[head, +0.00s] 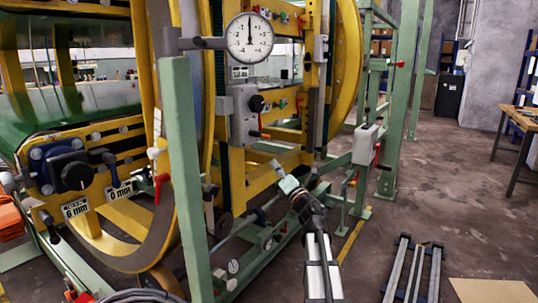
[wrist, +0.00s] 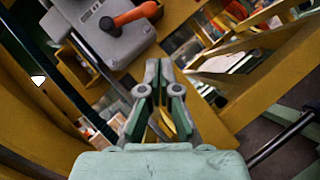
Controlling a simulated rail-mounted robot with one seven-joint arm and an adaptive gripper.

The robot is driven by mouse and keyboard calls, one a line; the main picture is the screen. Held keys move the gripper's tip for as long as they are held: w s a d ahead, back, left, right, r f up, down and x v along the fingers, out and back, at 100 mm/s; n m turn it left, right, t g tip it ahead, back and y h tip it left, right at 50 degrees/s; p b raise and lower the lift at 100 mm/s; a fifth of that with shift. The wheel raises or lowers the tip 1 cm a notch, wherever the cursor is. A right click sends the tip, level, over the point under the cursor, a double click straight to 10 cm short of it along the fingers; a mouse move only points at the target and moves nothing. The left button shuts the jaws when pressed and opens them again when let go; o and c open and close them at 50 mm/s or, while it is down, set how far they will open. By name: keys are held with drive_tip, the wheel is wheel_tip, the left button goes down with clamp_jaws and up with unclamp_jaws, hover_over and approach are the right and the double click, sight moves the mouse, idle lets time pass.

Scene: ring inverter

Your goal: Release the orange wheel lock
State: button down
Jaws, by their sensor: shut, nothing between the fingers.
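An orange-handled lever (head: 260,135), which looks like the orange wheel lock, sits on a grey box (head: 241,125) fixed to the yellow ring frame. In the wrist view the orange handle (wrist: 135,14) is at the top, left of centre, slanting up to the right from its pivot on the grey box (wrist: 115,42). My gripper (head: 277,166) is below and slightly right of the lever in the head view, apart from it. In the wrist view my gripper (wrist: 159,70) has its fingertips together and empty, pointing toward the frame below the handle.
Yellow frame beams (wrist: 265,80) cross close around my gripper in the wrist view. A green post (head: 183,180) stands left, with a dial gauge (head: 249,38) above. A grey box with a red lever (head: 367,145) is on the right. Floor (head: 455,215) is open farther right.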

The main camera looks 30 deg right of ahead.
drive_tip(key=shift+d+p+v, duration=0.2)
drive_tip(key=shift+p+v, duration=0.05)
drive_tip(key=shift+v, duration=1)
drive_tip(key=shift+d+p+v, duration=0.2)
drive_tip(key=shift+p+v, duration=0.05)
drive_tip(key=shift+v, duration=1)
drive_tip(key=shift+w+f, duration=0.15)
drive_tip(key=shift+f, duration=0.05)
